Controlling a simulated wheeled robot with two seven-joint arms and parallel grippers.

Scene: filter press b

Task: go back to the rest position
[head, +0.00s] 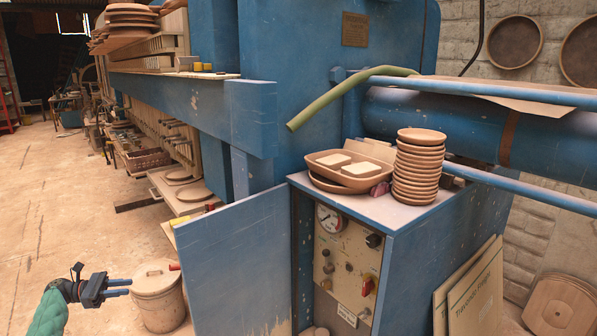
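My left gripper (118,287) is at the lower left, on the arm with the green sleeve. Its two dark fingers point right with a gap between them and nothing in it. It appears in front of the floor, just left of a lidded clay-coloured bucket (158,297); I cannot tell whether they touch. My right gripper is not in the head view.
A blue cabinet (408,262) with a gauge panel stands at centre right, its blue door (235,265) swung open to the left. On top are a stack of bowls (418,168) and a tray (350,170). Boards (475,290) lean at the right. Floor (50,200) is clear at left.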

